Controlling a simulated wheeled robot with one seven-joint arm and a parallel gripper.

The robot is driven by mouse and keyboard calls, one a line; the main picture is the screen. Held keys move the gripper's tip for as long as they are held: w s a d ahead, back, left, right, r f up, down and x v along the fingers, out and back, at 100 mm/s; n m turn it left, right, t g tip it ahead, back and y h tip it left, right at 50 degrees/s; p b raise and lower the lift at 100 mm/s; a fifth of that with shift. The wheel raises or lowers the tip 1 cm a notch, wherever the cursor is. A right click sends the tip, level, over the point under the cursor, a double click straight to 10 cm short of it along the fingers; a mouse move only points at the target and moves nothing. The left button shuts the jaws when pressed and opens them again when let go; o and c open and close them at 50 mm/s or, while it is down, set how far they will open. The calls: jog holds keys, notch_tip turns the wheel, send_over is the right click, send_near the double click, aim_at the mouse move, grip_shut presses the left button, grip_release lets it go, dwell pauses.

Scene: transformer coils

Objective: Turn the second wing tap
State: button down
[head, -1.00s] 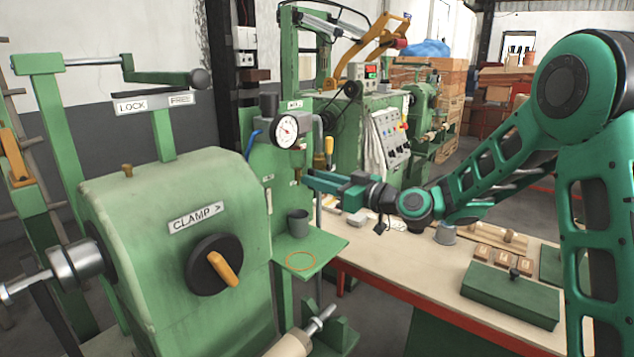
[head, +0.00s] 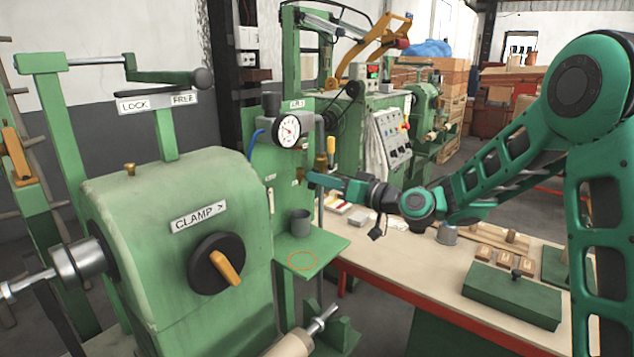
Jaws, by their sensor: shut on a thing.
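My gripper (head: 314,179) reaches in from the right to the green panel (head: 285,185) below the round pressure gauge (head: 287,130). Its jaws look closed, with the tips at a small brass wing tap (head: 300,174) at the panel's right edge. The tap is tiny here and partly hidden, so I cannot make out its angle. I cannot tell from this view which tap in the row it is. A yellow-handled lever (head: 331,146) stands just above and behind the jaws.
The clamp knob (head: 216,264) is on the machine at left. The workbench (head: 400,262) holds a green box (head: 512,296) at right.

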jog(key=m, duration=0.8)
jog(key=d+m, duration=0.1)
jog(key=m, duration=0.4)
jog(key=shift+w+f, duration=0.35)
jog(key=shift+f, duration=0.05)
jog(key=shift+m, duration=0.4)
jog(key=c, duration=1.8)
grip_release()
jog(key=shift+s+a, duration=0.15)
jog(key=v, duration=1)
jog(key=shift+s+d, duration=0.2)
jog(key=shift+d, duration=0.1)
